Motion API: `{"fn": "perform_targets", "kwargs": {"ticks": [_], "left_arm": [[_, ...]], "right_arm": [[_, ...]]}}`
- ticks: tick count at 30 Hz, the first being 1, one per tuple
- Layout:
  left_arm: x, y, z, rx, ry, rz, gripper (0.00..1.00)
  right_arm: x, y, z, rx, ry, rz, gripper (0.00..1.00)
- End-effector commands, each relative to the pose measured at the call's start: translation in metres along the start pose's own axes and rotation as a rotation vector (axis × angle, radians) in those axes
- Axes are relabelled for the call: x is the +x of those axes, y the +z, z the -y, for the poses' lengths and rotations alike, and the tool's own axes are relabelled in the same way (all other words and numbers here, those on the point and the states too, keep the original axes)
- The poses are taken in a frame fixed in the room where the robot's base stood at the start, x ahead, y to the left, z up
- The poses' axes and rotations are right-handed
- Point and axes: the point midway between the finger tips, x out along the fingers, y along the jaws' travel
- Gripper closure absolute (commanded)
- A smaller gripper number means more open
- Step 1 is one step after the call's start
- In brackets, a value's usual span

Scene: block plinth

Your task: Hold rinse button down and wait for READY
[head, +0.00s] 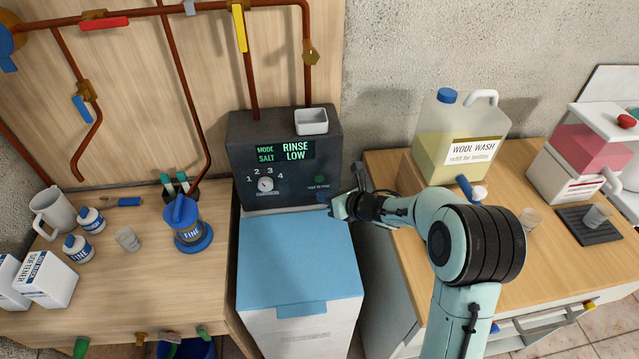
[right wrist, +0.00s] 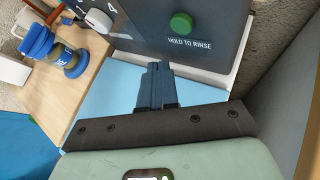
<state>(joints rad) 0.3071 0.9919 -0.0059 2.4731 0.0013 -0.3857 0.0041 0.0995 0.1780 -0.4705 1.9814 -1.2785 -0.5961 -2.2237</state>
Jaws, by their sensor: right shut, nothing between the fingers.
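The green rinse button (head: 319,180) is on the front of the dark control panel (head: 285,193), at its right side. In the right wrist view the round button (right wrist: 181,23) stands out above the label HOLD TO RINSE. The display (head: 286,152) reads MODE RINSE and SALT LOW in green. My right gripper (head: 334,204) is shut and empty, just below and right of the button. In the right wrist view its closed blue fingers (right wrist: 155,72) are apart from the button, below and left of it. My left gripper is out of view.
A blue-lidded white cabinet (head: 296,258) stands below the panel. A small white dish (head: 311,122) sits on the panel's top. A WOOL WASH jug (head: 459,140) stands on the right counter. A blue FINE container (head: 186,224) and bottles stand on the left counter.

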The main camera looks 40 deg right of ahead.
Motion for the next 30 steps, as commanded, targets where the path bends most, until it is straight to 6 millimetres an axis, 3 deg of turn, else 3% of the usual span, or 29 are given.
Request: {"fn": "perform_targets", "kwargs": {"ticks": [7, 30], "left_arm": [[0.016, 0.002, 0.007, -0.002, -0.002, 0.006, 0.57], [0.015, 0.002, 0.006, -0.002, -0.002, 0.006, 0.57]], "right_arm": [[-0.014, -0.011, -0.010, -0.001, 0.000, 0.000, 1.00], [-0.015, -0.011, -0.011, -0.001, 0.000, 0.000, 1.00]]}}
